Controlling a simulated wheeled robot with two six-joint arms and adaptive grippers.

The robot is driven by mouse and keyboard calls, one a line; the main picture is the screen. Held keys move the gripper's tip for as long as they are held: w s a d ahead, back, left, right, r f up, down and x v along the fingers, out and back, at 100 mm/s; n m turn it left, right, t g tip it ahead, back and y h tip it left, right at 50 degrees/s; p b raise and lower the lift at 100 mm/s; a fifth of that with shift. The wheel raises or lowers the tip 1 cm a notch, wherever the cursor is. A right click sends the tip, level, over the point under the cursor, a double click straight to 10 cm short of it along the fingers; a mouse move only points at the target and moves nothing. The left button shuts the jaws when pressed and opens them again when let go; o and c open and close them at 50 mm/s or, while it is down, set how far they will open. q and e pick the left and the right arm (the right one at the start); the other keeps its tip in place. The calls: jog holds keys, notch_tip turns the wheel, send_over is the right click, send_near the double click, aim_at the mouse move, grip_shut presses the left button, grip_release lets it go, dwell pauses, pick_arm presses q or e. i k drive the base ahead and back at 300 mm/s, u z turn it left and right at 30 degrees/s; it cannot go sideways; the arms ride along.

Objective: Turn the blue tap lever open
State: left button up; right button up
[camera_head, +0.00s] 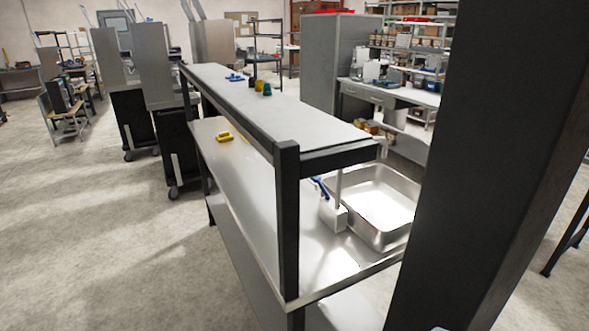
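The blue tap lever (320,187) shows in the head view, small and slanting, just behind the dark front post of the shelf. It is attached near a small pale block-like tap body (334,217) with a thin upright pipe. A shiny metal basin (405,181) sits right beside it on the steel counter (335,272). The lever is too small and partly covered to tell its exact setting. Neither my left nor my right gripper is in view.
A raised shelf (210,76) on dark posts (288,230) runs above the counter. A yellow item (224,137) lies on the counter further back; blue items (235,77) and small cups (260,86) stand on the shelf. A broad dark upright blocks the right.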

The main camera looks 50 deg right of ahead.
aim_at(318, 179)
jog(key=i, duration=3.2)
jog(key=z, duration=4.85)
